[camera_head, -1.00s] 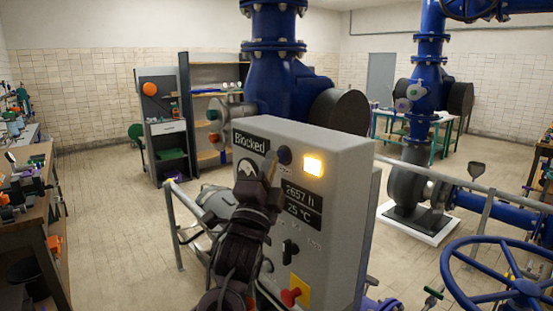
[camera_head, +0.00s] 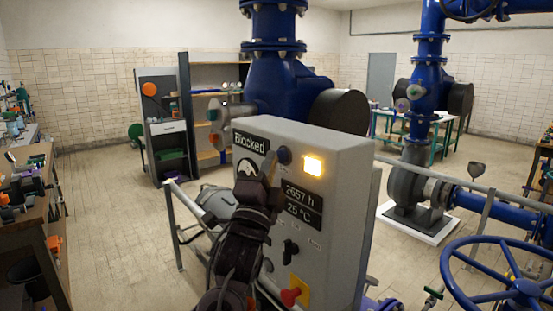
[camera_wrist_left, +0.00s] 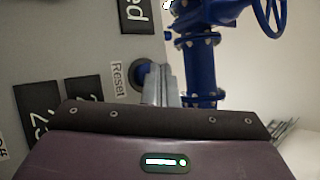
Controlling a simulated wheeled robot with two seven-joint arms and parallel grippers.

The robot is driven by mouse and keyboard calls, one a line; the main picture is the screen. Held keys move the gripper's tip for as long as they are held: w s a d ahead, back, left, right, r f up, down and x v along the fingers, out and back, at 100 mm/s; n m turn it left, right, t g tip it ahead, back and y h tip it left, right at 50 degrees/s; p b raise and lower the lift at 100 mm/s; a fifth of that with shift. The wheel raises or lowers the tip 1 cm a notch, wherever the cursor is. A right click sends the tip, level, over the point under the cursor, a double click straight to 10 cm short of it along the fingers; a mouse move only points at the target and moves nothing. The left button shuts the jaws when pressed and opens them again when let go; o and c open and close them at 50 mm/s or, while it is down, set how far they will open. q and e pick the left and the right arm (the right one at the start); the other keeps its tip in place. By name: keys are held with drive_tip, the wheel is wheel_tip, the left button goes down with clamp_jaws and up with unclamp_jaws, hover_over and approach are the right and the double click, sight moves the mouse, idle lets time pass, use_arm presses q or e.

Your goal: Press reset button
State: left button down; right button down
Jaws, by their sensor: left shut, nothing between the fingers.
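The reset button (camera_head: 284,156) is a round dark blue button near the top of the grey control box (camera_head: 345,185). In the left wrist view the button (camera_wrist_left: 139,75) sits beside a "Reset" label (camera_wrist_left: 118,79). My left gripper (camera_head: 269,166) is shut and empty, its tips just left of and below the button in the head view. In the wrist view the grey fingers (camera_wrist_left: 166,85) overlap the button's right edge. I cannot tell whether they touch it. My right gripper is not in view.
The box also carries a "Blocked" display (camera_head: 250,143), a lit yellow lamp (camera_head: 313,165), a black readout (camera_head: 301,205) and a red knob (camera_head: 290,297). A blue handwheel (camera_head: 520,288) stands at the lower right. A cluttered workbench (camera_head: 48,225) is at the left.

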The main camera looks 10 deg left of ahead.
use_arm(q)
drive_tip(key=shift+d, duration=0.1)
idle(0.5)
drive_tip(key=shift+w+d, duration=0.25)
drive_tip(key=shift+w, duration=0.1)
drive_tip(key=shift+s+a, duration=0.1)
drive_tip(key=shift+s, duration=0.05)
drive_tip(key=shift+s+a+f, duration=0.1)
drive_tip(key=shift+s+a, duration=0.05)
drive_tip(key=shift+s, duration=0.05)
idle(0.4)
drive_tip(key=shift+s+a+b, duration=0.3)
drive_tip(key=shift+s+a, duration=0.65)
drive_tip(key=shift+s, duration=0.25)
drive_tip(key=shift+s+a+b, duration=0.25)
drive_tip(key=shift+s+a, duration=0.65)
drive_tip(key=shift+s, duration=0.25)
